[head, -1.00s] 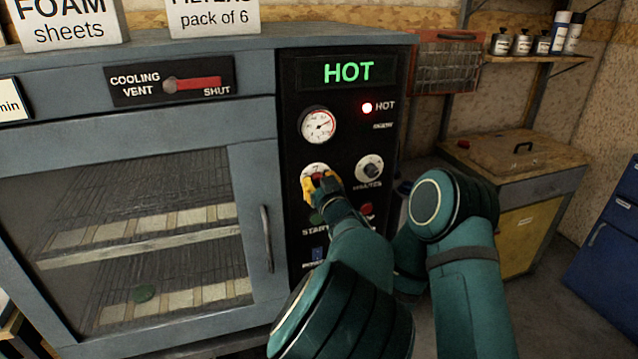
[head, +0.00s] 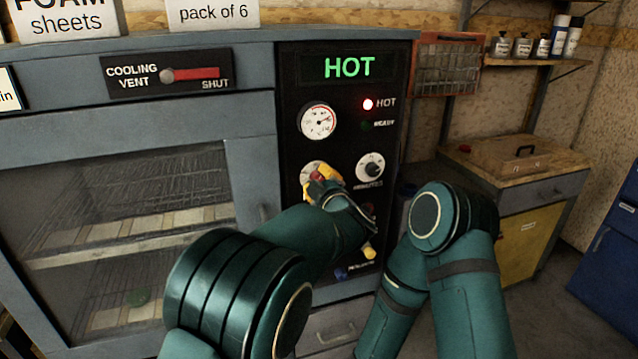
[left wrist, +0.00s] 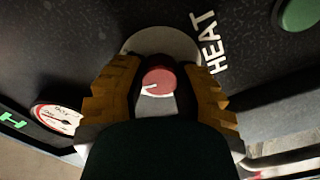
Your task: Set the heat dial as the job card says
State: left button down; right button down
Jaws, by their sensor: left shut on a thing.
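The heat dial (head: 309,171) is on the oven's black panel, below the round gauge (head: 318,121). My left gripper (head: 322,184) is shut on it. In the left wrist view its fingers (left wrist: 158,88) lie on both sides of the dial's red cap (left wrist: 160,78), which has a white mark. The pale dial plate (left wrist: 170,42) and the HEAT label (left wrist: 204,42) show beside it; most of the scale is hidden. The display (head: 349,67) reads HOT and the red HOT lamp (head: 367,104) is lit. I see no legible job card. My right gripper is not seen.
The minutes dial (head: 371,168) is close to the right of my left gripper. The cooling vent slider (head: 168,75) is at upper left. A small yellow piece (head: 369,250) shows low on the panel. A wooden-topped cabinet (head: 520,160) stands at the right.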

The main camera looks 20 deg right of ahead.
pick_arm(q)
jog(key=n, duration=1.1)
jog(key=shift+r+n, duration=0.15)
jog(key=shift+n, duration=0.15)
jog(key=shift+r+n, duration=0.1)
jog(key=shift+n, duration=1.2)
jog(key=c, duration=0.6)
grip_release()
jog(key=shift+d, duration=0.1)
jog(key=shift+f, duration=0.2)
